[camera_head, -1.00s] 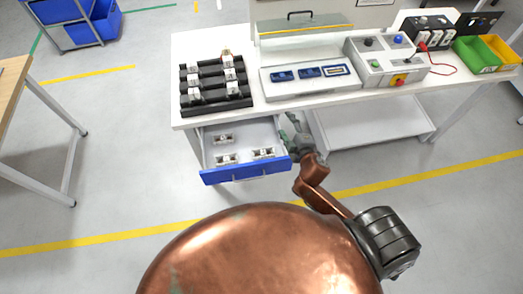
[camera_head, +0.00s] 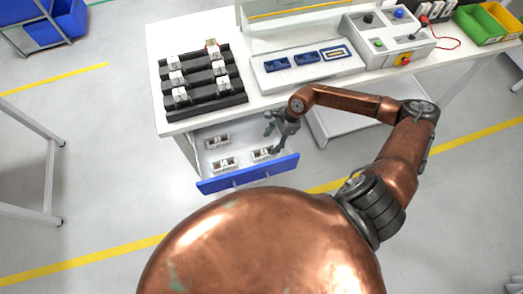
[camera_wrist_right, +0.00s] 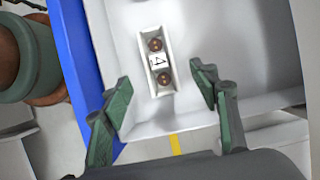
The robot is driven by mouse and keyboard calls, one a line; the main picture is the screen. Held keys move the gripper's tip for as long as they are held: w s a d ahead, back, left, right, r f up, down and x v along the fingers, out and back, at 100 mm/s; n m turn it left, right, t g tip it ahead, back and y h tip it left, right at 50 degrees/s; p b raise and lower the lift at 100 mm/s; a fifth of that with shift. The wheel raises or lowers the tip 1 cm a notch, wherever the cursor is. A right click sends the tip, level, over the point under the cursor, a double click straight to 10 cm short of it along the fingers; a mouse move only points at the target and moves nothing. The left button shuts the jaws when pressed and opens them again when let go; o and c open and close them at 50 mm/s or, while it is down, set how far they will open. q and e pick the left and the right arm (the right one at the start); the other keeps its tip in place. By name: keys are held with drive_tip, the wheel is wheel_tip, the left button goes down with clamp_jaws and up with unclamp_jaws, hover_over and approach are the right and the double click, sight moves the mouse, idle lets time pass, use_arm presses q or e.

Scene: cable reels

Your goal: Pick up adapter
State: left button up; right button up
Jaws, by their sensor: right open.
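The open drawer (camera_head: 240,142) under the bench holds several small white adapters. One adapter (camera_head: 264,154) lies near the drawer's front right corner; others lie at the back (camera_head: 217,141) and front left (camera_head: 223,164). In the right wrist view one white adapter (camera_wrist_right: 157,61) with two brown round parts and a "4" label lies on the drawer floor. My right gripper (camera_head: 271,140) is over the drawer's right side, open and empty. Its green-padded fingertips (camera_wrist_right: 160,78) appear on either side of the adapter's lower end in the wrist view, apart from it. My left gripper is out of view.
The drawer's blue front (camera_head: 248,174) and white side wall (camera_wrist_right: 175,125) bound the space around the gripper. Above, the bench carries a black rack (camera_head: 205,85) of white modules, a panel with blue connectors (camera_head: 305,68) and a control box (camera_head: 385,42).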

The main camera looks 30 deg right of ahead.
sight(265, 151)
drive_tip(key=x, duration=0.7)
drive_tip(key=shift+f, duration=0.15)
drive_tip(key=shift+c, duration=0.6)
drive_tip(key=c, duration=1.2)
drive_tip(key=shift+c, duration=0.2)
wheel_tip(265, 151, up, 10)
